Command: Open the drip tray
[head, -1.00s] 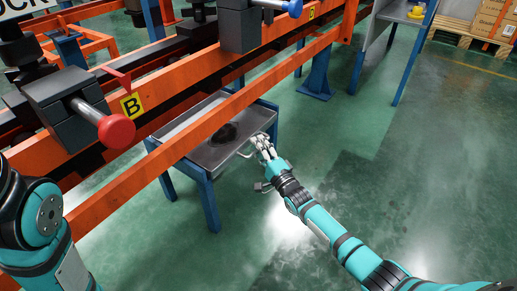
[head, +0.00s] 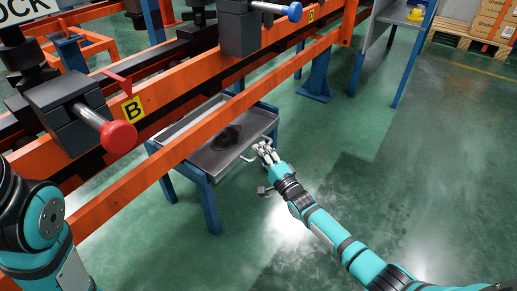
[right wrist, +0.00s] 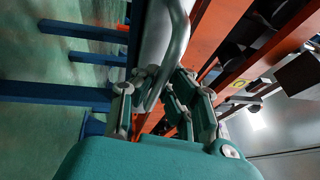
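The drip tray (head: 207,160) is a shallow grey metal tray on a blue-legged stand (head: 208,205), under the orange rails. A dark patch lies on its floor. Its bent metal handle (head: 246,158) sticks out from the side facing me. My right gripper (head: 264,153) is at this handle. In the right wrist view, the curved handle (right wrist: 177,45) runs down between the fingers of my right gripper (right wrist: 160,80), which are closed in around it. An orange rail hides part of the tray. My left arm shows at the left edge, but its gripper is out of view.
A long orange rail (head: 180,152) crosses over the tray. Clamps with a red knob (head: 118,137) and a blue knob (head: 293,11) sit above it. A blue-legged table (head: 398,60) and cartons (head: 490,18) stand at the back right. The green floor on the right is clear.

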